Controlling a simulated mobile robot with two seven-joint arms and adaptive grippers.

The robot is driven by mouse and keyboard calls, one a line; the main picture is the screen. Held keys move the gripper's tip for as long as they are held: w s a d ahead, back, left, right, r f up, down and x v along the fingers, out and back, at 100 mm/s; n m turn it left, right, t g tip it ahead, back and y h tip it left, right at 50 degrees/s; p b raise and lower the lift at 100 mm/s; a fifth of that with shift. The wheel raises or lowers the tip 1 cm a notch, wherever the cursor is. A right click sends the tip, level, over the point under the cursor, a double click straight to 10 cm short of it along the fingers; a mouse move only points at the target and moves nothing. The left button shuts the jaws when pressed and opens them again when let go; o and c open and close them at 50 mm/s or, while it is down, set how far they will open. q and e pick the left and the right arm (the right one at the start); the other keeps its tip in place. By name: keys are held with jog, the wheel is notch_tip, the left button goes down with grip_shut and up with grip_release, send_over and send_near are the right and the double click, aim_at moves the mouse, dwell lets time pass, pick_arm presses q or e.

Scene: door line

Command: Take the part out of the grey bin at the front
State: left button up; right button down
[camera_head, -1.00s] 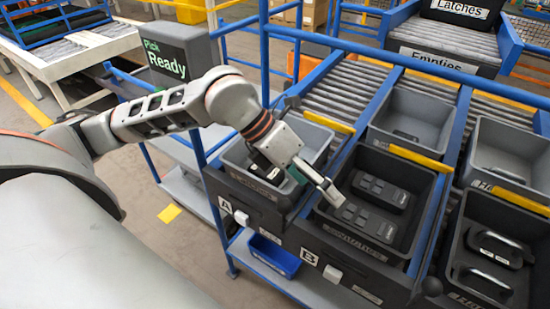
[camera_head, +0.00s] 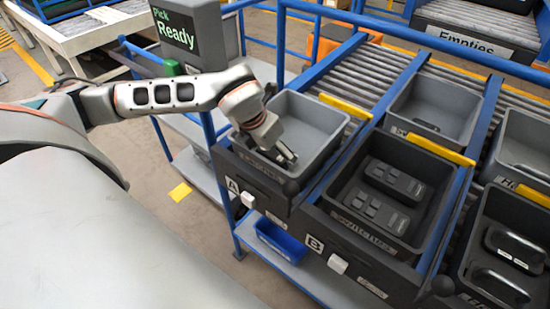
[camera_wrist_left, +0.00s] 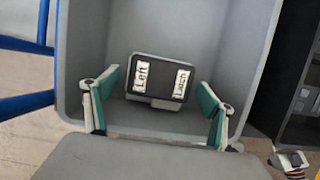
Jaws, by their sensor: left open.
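The grey bin (camera_head: 318,122) stands at the front of lane A, at the left end of the rack. In the left wrist view its pale grey walls (camera_wrist_left: 200,28) surround a dark part (camera_wrist_left: 160,101) with white labels reading "Left" and "Latch". The part lies on the bin's floor. My left gripper (camera_head: 284,156) reaches down into the bin. In the wrist view its green-padded fingers are spread, one on each side of the part, with gaps between. The head view hides the part behind my gripper. My right gripper is not in view.
A black bin (camera_head: 425,165) with two switch-like parts (camera_head: 393,181) stands to the right in lane B. Another black bin (camera_head: 485,220) holds handles. Yellow bars (camera_head: 440,150) cross behind the bins. A blue tray (camera_head: 281,240) sits on the lower shelf.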

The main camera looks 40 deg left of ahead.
pick_arm(q)
jog(key=shift+x, duration=0.75)
jog(key=c, duration=1.6)
jog(key=shift+r, duration=0.1)
jog(key=shift+r, duration=0.1)
